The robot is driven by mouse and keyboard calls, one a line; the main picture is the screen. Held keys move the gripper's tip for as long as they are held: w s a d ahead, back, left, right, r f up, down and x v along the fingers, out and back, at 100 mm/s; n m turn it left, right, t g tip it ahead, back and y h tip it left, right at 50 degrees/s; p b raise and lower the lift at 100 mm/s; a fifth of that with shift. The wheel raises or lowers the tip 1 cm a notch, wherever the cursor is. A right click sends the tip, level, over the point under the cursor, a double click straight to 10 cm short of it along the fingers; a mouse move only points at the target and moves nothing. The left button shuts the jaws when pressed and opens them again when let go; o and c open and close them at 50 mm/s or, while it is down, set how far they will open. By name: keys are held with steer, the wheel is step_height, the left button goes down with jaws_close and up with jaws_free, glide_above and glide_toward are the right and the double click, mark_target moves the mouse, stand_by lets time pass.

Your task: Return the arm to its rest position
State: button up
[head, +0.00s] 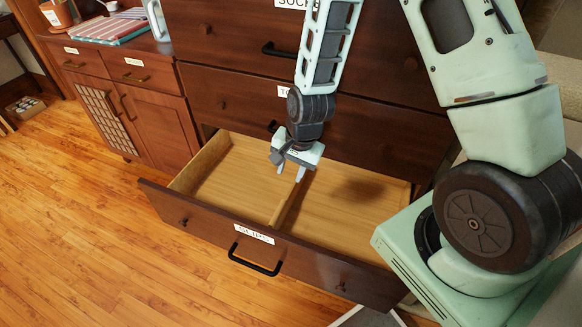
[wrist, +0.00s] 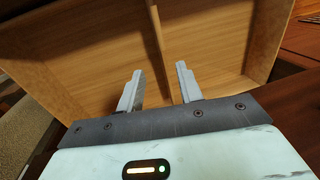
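My arm reaches down over the open bottom drawer of a dark wooden dresser. My gripper (head: 290,171) hangs above the drawer's divider. In the wrist view my gripper (wrist: 158,88) points into the drawer, its two fingers apart with nothing between them. The drawer (head: 345,203) is pulled out and looks empty, with a light wooden floor split by the divider (head: 285,205). The drawer interior also fills the wrist view (wrist: 100,60). Its front carries a label and a black handle (head: 256,262).
Closed labelled drawers (head: 230,100) of the dresser stand behind my gripper. A lower cabinet (head: 130,100) at left holds a stack of striped cloths or books (head: 108,28). The wooden floor (head: 80,230) at front left is clear. A small box (head: 25,107) lies at the far left.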

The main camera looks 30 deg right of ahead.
stand_by(0.5)
steer(key=s+a+r+n+g+p, duration=0.1)
steer(key=s+a+r+n+p, duration=0.35)
steer(key=r, duration=0.55)
steer(key=s+a+r+n+p, duration=0.2)
steer(key=s+a+r+n, duration=0.25)
steer(key=a+r, duration=0.4)
steer(key=s+r+n+p, duration=0.4)
steer(key=s+r+n, duration=0.5)
steer(key=s+r, duration=0.2)
step_height(320, 180, up, 2)
steer(key=shift+s+g+h, duration=0.15)
steer(key=shift+g+h, duration=0.15)
steer(key=shift+g, duration=0.1)
